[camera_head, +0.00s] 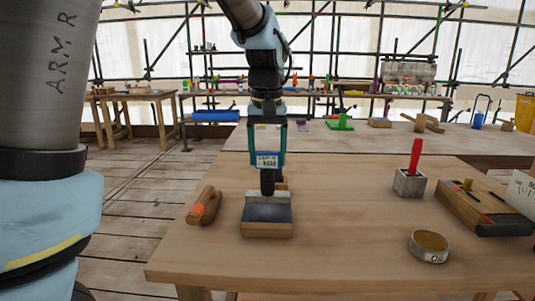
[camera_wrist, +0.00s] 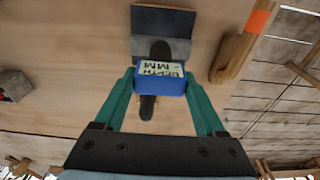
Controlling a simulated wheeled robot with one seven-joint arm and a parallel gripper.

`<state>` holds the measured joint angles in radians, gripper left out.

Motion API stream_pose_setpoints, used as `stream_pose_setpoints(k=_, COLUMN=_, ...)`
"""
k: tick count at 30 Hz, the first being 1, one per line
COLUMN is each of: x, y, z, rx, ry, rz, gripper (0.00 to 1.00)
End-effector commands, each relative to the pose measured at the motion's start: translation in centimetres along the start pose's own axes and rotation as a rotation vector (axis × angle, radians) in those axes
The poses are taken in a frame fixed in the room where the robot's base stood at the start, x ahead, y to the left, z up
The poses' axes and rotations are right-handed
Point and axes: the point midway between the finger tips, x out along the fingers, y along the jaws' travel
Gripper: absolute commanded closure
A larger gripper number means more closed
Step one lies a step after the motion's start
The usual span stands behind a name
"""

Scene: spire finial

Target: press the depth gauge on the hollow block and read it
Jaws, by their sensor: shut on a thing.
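My gripper (camera_head: 267,140) is shut on the depth gauge (camera_head: 267,160), a blue box with a pale label. In the wrist view the label reads "DEPTH MM" on the gauge (camera_wrist: 160,83), between the teal fingers. The gauge's black lower part (camera_head: 267,182) points down at a block (camera_head: 267,213) with a wooden base, dark sloping face and pale grey back strip. This block (camera_wrist: 165,20) also shows at the top of the wrist view. I cannot tell whether the gauge touches it, nor see any hollow. The gauge's reading is not legible.
A wooden tool with an orange patch (camera_head: 204,206) lies left of the block. A grey cube with a red handle (camera_head: 409,182), an oil tin (camera_head: 429,246) and a wood-and-black block (camera_head: 484,208) stand to the right. The front middle of the table is clear.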

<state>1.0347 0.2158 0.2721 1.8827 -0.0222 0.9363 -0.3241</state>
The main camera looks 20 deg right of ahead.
Motion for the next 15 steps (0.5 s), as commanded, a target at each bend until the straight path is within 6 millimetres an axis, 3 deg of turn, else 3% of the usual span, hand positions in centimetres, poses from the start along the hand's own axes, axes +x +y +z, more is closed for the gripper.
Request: stream_pose_setpoints(k=15, x=1.6, y=0.0, z=0.2, rx=0.000, ry=0.000, rz=0.000, gripper=0.94)
